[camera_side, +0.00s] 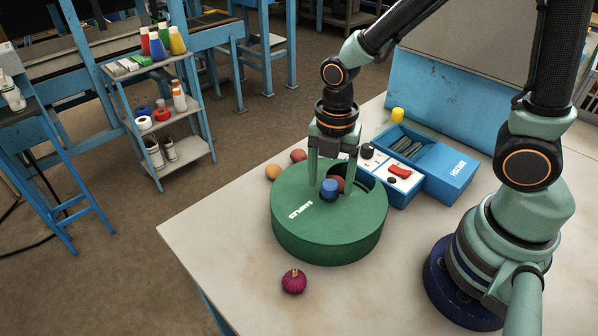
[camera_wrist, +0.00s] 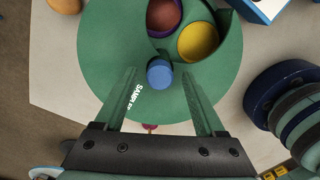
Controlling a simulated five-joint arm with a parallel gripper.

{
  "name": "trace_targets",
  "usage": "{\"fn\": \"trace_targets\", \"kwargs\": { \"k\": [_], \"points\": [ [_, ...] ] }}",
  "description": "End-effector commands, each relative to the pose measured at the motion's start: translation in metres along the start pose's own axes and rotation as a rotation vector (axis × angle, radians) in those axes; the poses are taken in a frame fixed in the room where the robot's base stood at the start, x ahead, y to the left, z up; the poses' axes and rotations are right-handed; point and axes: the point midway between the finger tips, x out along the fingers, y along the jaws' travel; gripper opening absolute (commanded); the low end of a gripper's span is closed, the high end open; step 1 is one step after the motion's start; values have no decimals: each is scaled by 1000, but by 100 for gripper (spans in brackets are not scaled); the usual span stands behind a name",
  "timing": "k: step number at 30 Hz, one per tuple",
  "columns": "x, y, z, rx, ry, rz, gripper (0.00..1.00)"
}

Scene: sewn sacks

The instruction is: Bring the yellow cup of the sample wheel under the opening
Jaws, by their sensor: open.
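The sample wheel is a round green drum (camera_side: 300,237) on the table; its lid (camera_wrist: 105,45) fills much of the wrist view. A blue knob (camera_side: 329,190) stands at its centre and also shows in the wrist view (camera_wrist: 160,74). Beyond the knob is a cut-out in the lid. In the wrist view, the yellow cup (camera_wrist: 198,43) shows at the right of this opening, beside a purple-rimmed cup (camera_wrist: 163,15) with dark red inside. My gripper (camera_side: 331,178) is open, pointing down, one finger on either side of the knob, with gaps to it.
An orange ball (camera_side: 272,172) and a red ball (camera_side: 298,155) lie behind the drum; a magenta ball (camera_side: 293,281) lies in front. A blue box (camera_side: 455,172) and a white panel with a red switch (camera_side: 400,172) stand at right. The table's left front is clear.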

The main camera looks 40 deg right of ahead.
Motion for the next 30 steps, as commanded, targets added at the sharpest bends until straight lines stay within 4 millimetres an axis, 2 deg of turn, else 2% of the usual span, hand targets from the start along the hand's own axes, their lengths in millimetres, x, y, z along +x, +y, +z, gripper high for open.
{"fn": "trace_targets", "kwargs": {
  "k": [11, 12, 17, 18, 30],
  "points": [
    [6, 0, 0, 0, 0, 1, 72],
    [6, 0, 0, 0, 0, 1, 68],
    [6, 0, 0, 0, 0, 1, 7],
    [6, 0, 0, 0, 0, 1, 0],
    [6, 0, 0, 0, 0, 0, 0]
  ]
}}
